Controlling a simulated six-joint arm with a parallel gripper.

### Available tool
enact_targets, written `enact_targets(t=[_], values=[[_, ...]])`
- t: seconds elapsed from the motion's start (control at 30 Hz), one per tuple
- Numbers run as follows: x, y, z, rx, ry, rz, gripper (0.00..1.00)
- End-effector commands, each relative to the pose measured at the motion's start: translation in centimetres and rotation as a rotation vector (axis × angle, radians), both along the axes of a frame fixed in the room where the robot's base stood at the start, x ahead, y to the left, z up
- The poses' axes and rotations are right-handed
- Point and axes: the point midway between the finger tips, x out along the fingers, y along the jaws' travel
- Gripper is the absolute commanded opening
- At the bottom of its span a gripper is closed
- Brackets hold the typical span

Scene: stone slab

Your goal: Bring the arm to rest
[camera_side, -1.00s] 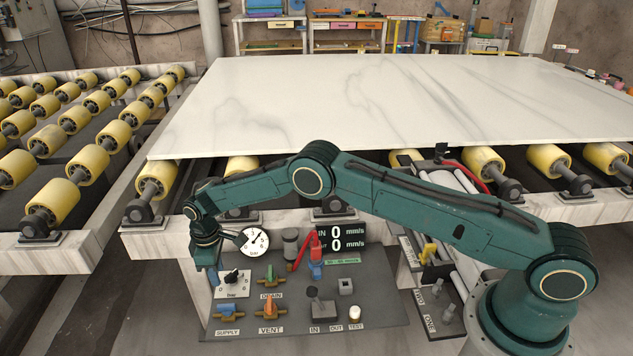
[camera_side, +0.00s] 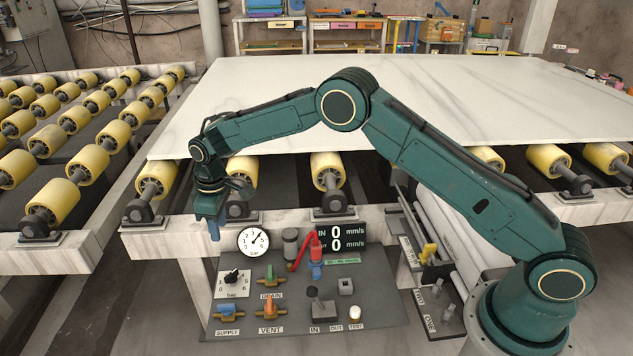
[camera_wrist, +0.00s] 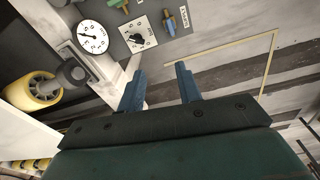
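My gripper (camera_side: 213,232) points down at the front edge of the roller table, left of the round gauge (camera_side: 253,242) and above the control panel (camera_side: 310,300). In the wrist view its two blue fingers (camera_wrist: 160,75) stand apart with nothing between them. The gauge (camera_wrist: 93,37) and the dial (camera_wrist: 140,40) show beyond the fingers there. In the side view the dial (camera_side: 233,283) sits below the gripper, clear of it. My arm is bent, with its elbow raised in front of the slab.
The white stone slab (camera_side: 480,95) lies on yellow rollers (camera_side: 327,170) behind my arm. The panel carries a blue supply valve (camera_side: 229,308), a green drain valve (camera_side: 269,275), an orange vent valve (camera_side: 270,307) and a lever (camera_side: 318,303). The speed display (camera_side: 336,237) reads 0 and 0.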

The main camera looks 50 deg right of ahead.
Motion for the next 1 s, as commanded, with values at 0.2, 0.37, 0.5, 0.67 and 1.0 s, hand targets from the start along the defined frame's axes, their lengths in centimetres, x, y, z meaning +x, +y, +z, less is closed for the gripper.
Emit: enact_targets(t=[0.2,0.37,0.5,0.67,1.0], values=[[-1.7,-1.9,6.4,0.013,-0.04,-0.061,0.35],[-3.5,-3.3,10.5,0.023,-0.068,-0.105,0.35],[-5.4,-4.6,13.8,0.031,-0.091,-0.144,0.35],[-7.9,-6.0,17.2,0.042,-0.118,-0.187,0.35],[-14.3,-8.8,23.0,0.064,-0.175,-0.279,0.35]])
